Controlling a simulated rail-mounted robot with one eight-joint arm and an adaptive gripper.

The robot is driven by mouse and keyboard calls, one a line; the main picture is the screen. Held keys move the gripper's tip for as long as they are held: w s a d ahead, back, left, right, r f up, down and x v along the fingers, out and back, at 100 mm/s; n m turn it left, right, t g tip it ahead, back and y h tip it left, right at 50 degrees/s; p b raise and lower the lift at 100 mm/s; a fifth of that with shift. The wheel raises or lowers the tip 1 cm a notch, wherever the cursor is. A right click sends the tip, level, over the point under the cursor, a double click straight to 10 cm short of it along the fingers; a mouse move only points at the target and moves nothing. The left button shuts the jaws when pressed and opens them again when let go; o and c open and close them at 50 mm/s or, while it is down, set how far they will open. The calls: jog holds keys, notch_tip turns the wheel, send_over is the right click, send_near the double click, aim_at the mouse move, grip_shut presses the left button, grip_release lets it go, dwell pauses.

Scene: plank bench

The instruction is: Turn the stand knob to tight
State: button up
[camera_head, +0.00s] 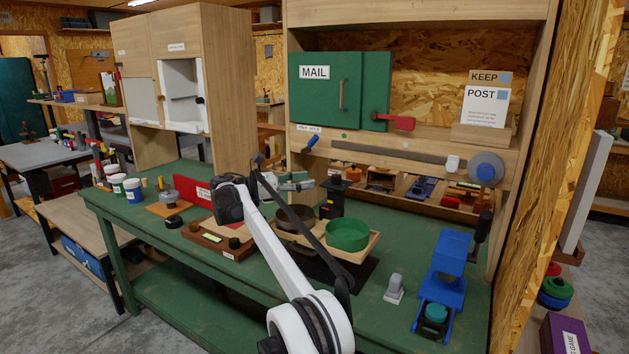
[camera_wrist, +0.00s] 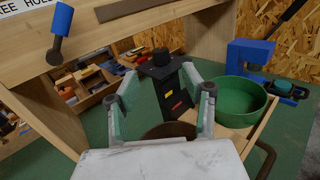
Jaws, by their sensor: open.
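A black stand (camera_head: 331,203) stands on the green bench, with a dark round knob (camera_head: 335,180) on its top. In the wrist view the stand (camera_wrist: 165,86) is upright ahead of my gripper, with small yellow and red marks on its front. Its knob (camera_wrist: 160,56) shows above the fingertips. My gripper (camera_wrist: 158,76) is open, one finger to each side of the stand in the picture, with nothing between them that I can see held. In the head view my gripper (camera_head: 297,182) is left of the stand, near knob height. The knob's setting cannot be read.
A green bowl (camera_head: 347,236) sits in a wooden tray (camera_head: 374,244) close in front of the stand. A blue-handled lever (camera_wrist: 61,20) hangs on the shelf front. A blue press (camera_head: 444,270) stands at right. Bins (camera_head: 385,188) line the back.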

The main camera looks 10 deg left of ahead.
jog(key=shift+s+a, duration=0.35)
jog(key=shift+a, duration=0.15)
